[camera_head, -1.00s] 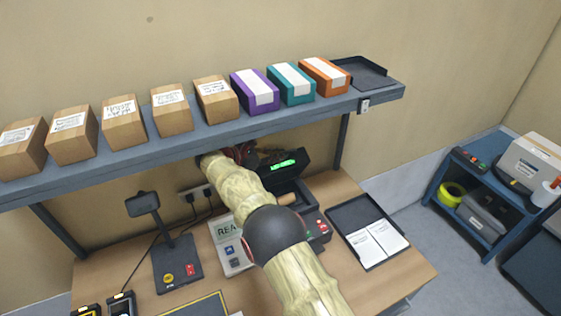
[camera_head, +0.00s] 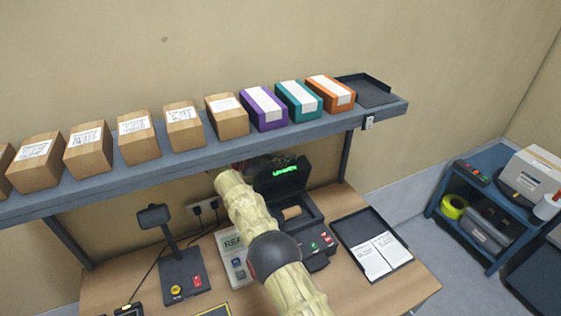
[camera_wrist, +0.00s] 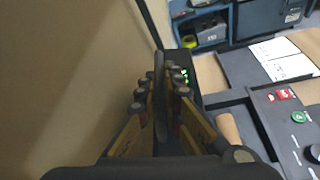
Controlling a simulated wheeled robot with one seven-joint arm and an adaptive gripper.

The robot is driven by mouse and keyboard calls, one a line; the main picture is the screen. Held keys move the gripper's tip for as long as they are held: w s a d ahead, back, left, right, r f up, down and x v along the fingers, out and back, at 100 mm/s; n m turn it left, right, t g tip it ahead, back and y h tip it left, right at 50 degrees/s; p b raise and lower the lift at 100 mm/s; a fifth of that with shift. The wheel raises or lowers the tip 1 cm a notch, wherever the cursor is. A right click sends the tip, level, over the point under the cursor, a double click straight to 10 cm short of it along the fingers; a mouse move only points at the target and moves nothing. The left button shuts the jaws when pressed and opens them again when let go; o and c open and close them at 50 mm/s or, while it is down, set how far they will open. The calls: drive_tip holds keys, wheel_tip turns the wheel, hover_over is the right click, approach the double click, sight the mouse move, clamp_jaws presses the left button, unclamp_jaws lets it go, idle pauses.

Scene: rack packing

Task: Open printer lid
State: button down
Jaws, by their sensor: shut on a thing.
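The black printer (camera_head: 318,250) stands on the bench under the shelf, with red and green buttons on its front. Its lid (camera_head: 282,174) is raised steeply at the back and bears a lit green display. A tan roll (camera_head: 292,212) shows in the open body; it also shows in the wrist view (camera_wrist: 230,128). In the wrist view my gripper (camera_wrist: 160,85) is shut on a thin dark edge, apparently the lid's, beside the green display. In the head view my gripper is mostly hidden behind my arm and the shelf.
The shelf (camera_head: 200,152) with several boxes runs close above the lid. A black tray (camera_head: 372,243) with white labels lies right of the printer. A scale (camera_head: 236,254) and a scanner stand (camera_head: 180,275) are to the left. A cart (camera_head: 485,205) stands at the far right.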

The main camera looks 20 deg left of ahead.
drive_tip(key=c, duration=2.2)
unclamp_jaws()
drive_tip(key=shift+f, duration=0.1)
drive_tip(key=shift+s+a, duration=0.35)
drive_tip(key=shift+s, duration=0.05)
drive_tip(key=s+a, duration=0.2)
drive_tip(key=s, duration=0.2)
drive_tip(key=s+a, duration=0.3)
drive_tip(key=s+a+r, duration=0.1)
drive_tip(key=s+a, duration=0.1)
drive_tip(key=s, duration=0.2)
drive_tip(key=shift+s+a+r, duration=0.1)
drive_tip(key=shift+s+a, duration=0.2)
drive_tip(key=shift+a, duration=0.05)
drive_tip(key=shift+d, duration=0.1)
